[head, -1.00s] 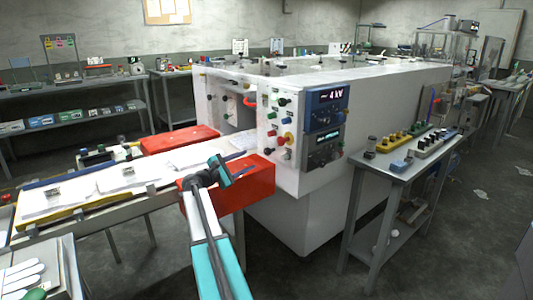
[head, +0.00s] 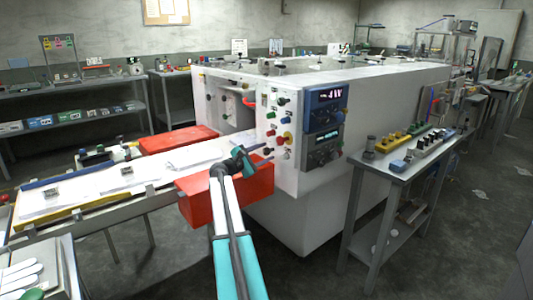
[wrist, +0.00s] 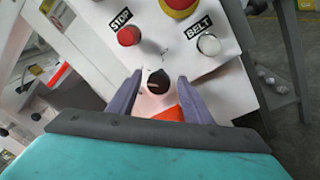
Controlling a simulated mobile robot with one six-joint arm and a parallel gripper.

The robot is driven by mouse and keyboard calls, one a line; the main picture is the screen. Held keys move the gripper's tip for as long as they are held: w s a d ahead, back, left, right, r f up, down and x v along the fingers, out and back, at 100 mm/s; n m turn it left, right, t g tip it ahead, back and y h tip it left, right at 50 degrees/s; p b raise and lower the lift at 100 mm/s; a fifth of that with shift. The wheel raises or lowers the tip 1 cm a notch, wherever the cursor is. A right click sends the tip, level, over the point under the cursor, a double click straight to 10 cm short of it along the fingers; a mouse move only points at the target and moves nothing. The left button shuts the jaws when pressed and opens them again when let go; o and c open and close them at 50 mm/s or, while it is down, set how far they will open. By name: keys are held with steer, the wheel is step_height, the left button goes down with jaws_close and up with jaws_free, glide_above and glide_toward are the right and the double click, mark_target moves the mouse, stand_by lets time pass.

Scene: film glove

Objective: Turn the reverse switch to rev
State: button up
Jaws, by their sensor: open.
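In the wrist view a round black rotary knob (wrist: 158,80) sits on the white panel (wrist: 98,10), below the buttons labelled STOP and BELT. It looks like the reverse switch, but its own label and its exact pointer direction cannot be read. My gripper (wrist: 153,90) is open, with one grey-purple finger on each side of the knob. I cannot tell whether a finger touches it. In the head view my gripper (head: 257,153) is in front of the white panel's lower left part, over the red box (head: 225,193).
The red STOP button (wrist: 128,36), the white BELT button (wrist: 208,44) and a yellow-ringed red button (wrist: 180,6) lie close above the knob. The conveyor (head: 100,188) is left of the arm. A side table (head: 398,170) with several parts stands right.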

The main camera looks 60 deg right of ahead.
steer(key=shift+s+d, duration=0.15)
steer(key=shift+d, duration=0.55)
